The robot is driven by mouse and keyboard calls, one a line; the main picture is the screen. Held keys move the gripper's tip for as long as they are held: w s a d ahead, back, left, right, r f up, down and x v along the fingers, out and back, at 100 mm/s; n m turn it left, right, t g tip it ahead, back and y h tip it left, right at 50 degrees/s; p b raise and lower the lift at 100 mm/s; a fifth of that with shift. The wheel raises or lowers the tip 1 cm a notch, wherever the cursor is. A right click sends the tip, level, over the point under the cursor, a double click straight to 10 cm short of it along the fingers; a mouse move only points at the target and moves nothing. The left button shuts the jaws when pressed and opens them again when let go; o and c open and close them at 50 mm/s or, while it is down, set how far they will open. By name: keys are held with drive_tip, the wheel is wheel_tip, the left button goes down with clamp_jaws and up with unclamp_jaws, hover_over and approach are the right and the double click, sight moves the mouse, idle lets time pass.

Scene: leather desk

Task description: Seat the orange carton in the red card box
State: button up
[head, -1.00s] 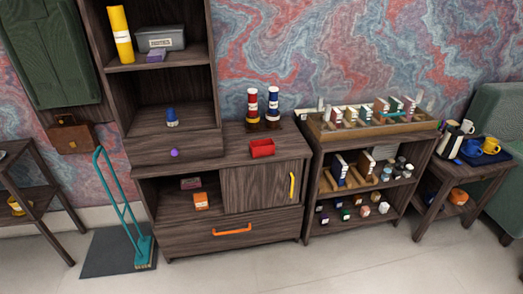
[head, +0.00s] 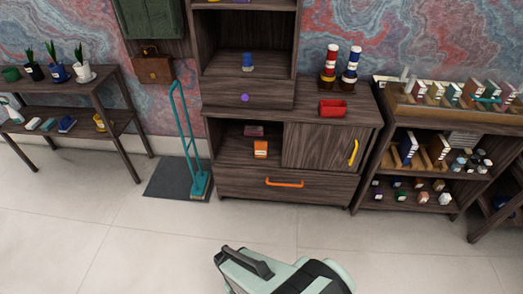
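The orange carton (head: 261,149) stands in the open left compartment of the dark wooden cabinet (head: 290,198), below the purple knob. It has a pale label on its front. The red card box (head: 333,108) sits open-topped on the cabinet's top, to the right, in front of the bottles. It looks empty, though its floor is hard to see. Part of my own body shows at the bottom of the head view, well in front of the cabinet. My gripper's fingers are not in view.
A dark box (head: 254,131) lies behind the carton. A sliding door with a yellow handle (head: 353,152) covers the right compartment. An orange-handled drawer (head: 285,183) is shut below. Open floor lies in front.

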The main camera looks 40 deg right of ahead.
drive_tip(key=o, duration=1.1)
